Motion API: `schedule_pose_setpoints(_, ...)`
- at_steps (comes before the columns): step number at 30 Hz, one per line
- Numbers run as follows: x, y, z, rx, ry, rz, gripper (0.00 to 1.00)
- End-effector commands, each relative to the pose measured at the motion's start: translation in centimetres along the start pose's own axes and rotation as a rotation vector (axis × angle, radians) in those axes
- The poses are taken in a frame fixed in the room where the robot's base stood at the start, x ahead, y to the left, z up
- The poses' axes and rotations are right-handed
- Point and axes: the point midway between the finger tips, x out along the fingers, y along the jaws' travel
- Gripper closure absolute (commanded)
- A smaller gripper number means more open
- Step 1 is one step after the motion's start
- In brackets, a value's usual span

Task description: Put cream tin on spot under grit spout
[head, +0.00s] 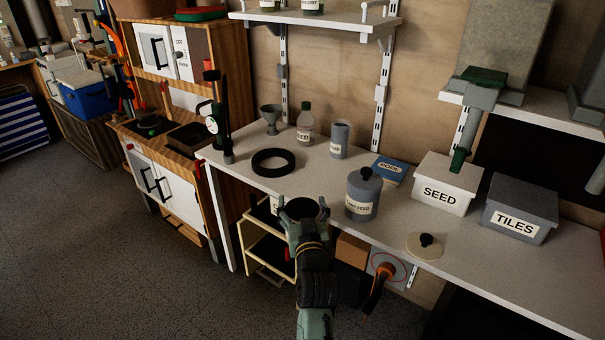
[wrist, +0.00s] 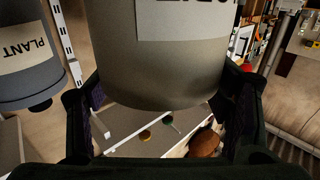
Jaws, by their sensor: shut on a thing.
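My gripper (head: 303,212) is shut on the cream tin (wrist: 165,65), at the front edge of the workbench. In the wrist view the tin is a pale cylinder with a partly visible label, between the two fingers. In the head view its dark round top (head: 301,207) shows, and my gripper hides most of its body. A spout with a green end (head: 459,158) hangs from a grey hopper at the right, above the SEED box. I cannot tell which is for grit, and no marked spot is clear.
The grey PLANT FEED canister (head: 361,197) stands close right of my gripper. A cream lid with a black knob (head: 425,245) lies on the bench. The SEED box (head: 442,190) and TILES box (head: 518,212) stand farther right.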

Motion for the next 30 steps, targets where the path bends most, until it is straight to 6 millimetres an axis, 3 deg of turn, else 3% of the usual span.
schedule_pose_setpoints(1,-0.5,-0.1,2.8,0.004,-0.011,0.008,0.86)
schedule_pose_setpoints(3,-1.1,-0.2,5.9,0.004,-0.011,0.018,0.86)
schedule_pose_setpoints(13,-3.4,-0.7,20.0,0.0,-0.009,0.06,0.86)
schedule_pose_setpoints(30,-5.3,-0.6,31.7,-0.001,0.001,0.109,0.86)
